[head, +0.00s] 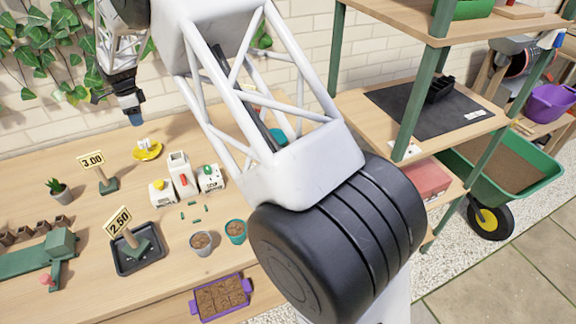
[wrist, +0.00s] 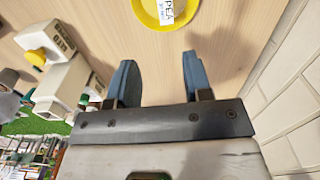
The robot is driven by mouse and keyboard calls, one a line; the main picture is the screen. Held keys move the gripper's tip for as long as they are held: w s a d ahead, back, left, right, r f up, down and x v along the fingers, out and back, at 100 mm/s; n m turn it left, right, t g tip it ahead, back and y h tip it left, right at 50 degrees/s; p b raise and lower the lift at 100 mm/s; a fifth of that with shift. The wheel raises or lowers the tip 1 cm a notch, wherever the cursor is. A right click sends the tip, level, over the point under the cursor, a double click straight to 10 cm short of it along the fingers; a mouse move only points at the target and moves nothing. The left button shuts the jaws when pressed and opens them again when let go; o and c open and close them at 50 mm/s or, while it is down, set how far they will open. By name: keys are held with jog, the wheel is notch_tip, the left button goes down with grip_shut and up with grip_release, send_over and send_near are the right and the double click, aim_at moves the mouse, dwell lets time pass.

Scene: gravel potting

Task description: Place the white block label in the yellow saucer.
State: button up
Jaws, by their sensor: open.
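The yellow saucer (head: 148,155) sits at the back of the wooden bench, near the wall. The white block label (head: 147,142) shows as a small white piece over the saucer. In the wrist view, the label (wrist: 167,12), with dark lettering, overlaps the inside of the yellow saucer (wrist: 145,17); the top edge of the picture cuts both off. My gripper (head: 136,119) is above the bench, just behind and left of the saucer. In the wrist view, my gripper (wrist: 159,60) has its two blue fingers apart with only bench between them. The label is clear of the fingers.
White packages (head: 181,174) stand just in front of the saucer, and a 3.00 price sign (head: 93,163) stands to its left. A black tray (head: 137,259) and small pots (head: 201,243) are nearer the front. The brick wall (wrist: 292,95) is close on the wrist view's right.

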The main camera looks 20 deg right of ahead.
jog(key=s+d+r+n+t, duration=0.1)
jog(key=s+d+r+n, duration=0.3)
jog(key=s+d+r, duration=0.75)
jog(key=s+d+r+n, duration=0.4)
jog(key=s+d+r, duration=0.35)
jog(key=s, duration=0.75)
jog(key=s+d+f+n, duration=0.1)
jog(key=s+d+n, duration=0.2)
jog(key=s, duration=0.7)
jog(key=s+d+f+n+t, duration=0.1)
jog(key=s+d+n, duration=0.2)
jog(key=s, duration=0.8)
jog(key=s+d+n, duration=0.3)
jog(key=s+d, duration=0.2)
jog(key=s, duration=0.6)
jog(key=shift+s+f+t, duration=0.25)
jog(key=shift+f+t, duration=0.05)
jog(key=shift+f, duration=0.1)
